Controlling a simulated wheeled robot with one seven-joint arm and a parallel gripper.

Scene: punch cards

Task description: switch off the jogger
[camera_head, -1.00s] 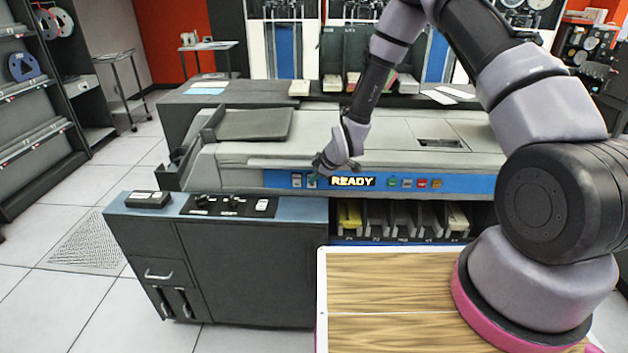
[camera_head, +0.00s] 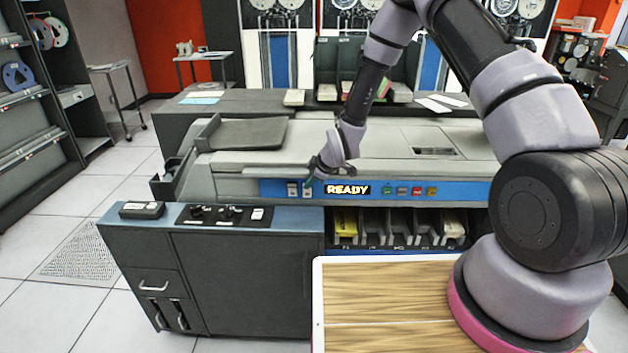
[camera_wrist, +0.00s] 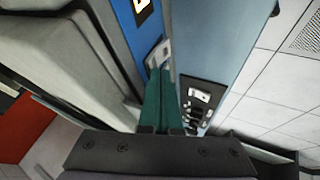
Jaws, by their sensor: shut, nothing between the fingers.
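The blue control strip (camera_head: 460,190) runs along the front of the long grey machine. It carries a lit READY display (camera_head: 348,189) and a pair of small pale switches (camera_head: 292,189) left of it. I cannot read which switch is the jogger's. My gripper (camera_head: 311,180) is at the strip, just left of the display, with its fingers closed and empty. In the wrist view the green fingers (camera_wrist: 161,80) point at a pale switch (camera_wrist: 157,54) on the blue strip. The tips partly cover it, and I cannot tell whether they touch it.
A dark cabinet (camera_head: 245,275) stands in front at left, its top bearing a black panel (camera_head: 215,224) with knobs and a pale switch, and a small black box (camera_head: 142,210). Card bins (camera_head: 395,228) sit under the strip. A wood-topped surface (camera_head: 385,290) lies in front.

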